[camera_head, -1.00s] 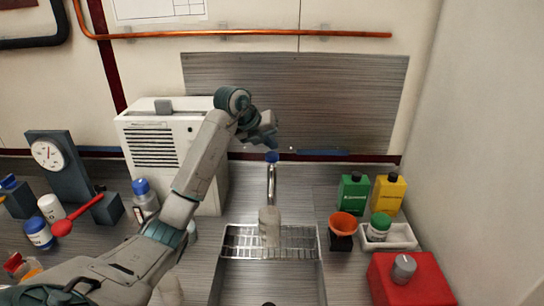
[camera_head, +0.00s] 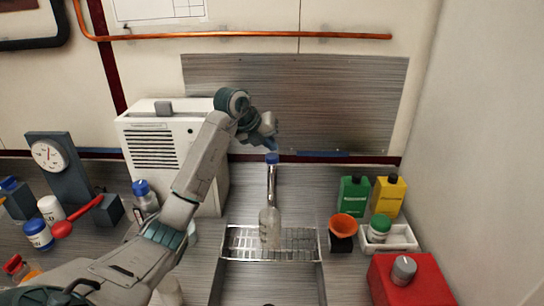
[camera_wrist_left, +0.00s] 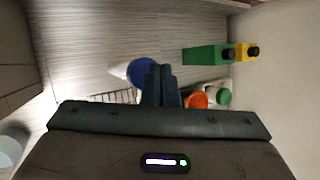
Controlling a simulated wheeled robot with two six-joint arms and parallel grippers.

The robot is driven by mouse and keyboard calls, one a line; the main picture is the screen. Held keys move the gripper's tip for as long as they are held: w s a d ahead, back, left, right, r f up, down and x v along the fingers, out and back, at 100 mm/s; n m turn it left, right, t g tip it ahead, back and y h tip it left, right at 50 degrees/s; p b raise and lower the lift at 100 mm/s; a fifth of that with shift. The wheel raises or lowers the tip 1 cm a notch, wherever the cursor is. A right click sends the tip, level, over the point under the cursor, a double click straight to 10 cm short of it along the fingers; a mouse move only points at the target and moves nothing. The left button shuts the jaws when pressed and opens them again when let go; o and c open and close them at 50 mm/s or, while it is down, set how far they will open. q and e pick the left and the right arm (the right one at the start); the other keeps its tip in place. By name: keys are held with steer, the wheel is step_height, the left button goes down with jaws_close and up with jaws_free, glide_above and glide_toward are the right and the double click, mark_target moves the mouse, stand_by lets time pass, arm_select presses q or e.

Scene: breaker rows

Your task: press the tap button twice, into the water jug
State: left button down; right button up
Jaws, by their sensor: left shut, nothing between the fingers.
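The tap is a thin silver post (camera_head: 271,185) at the back of the sink with a blue button (camera_head: 271,159) on top. The button also shows in the wrist view (camera_wrist_left: 138,72), large and round, partly behind my fingers. The pale, see-through water jug (camera_head: 269,228) stands upright on the wire rack below the tap. My left gripper (camera_head: 272,146) is shut and empty, its tips just over the blue button; I cannot tell whether they touch it. Its closed fingers show in the wrist view (camera_wrist_left: 161,75). My right gripper is not in view.
Right of the sink stand green (camera_head: 353,194) and yellow (camera_head: 388,194) bottles, an orange funnel (camera_head: 342,225), a white tray (camera_head: 405,238) and a red box (camera_head: 412,283). A white vented unit (camera_head: 150,150) stands behind my left arm. The wire rack (camera_head: 301,243) spans the sink.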

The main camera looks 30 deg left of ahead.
mark_target(270, 157)
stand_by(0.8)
arm_select(q)
steer(key=shift+f, duration=0.45)
steer(key=shift+f+b, duration=0.65)
steer(key=shift+f, duration=0.3)
stand_by(0.7)
steer(key=shift+r, duration=0.1)
steer(key=shift+r+p, duration=1.05)
steer(key=shift+r, duration=0.2)
steer(key=shift+r, duration=0.1)
step_height(270, 157, up, 5)
steer(key=p, duration=0.4)
stand_by(0.6)
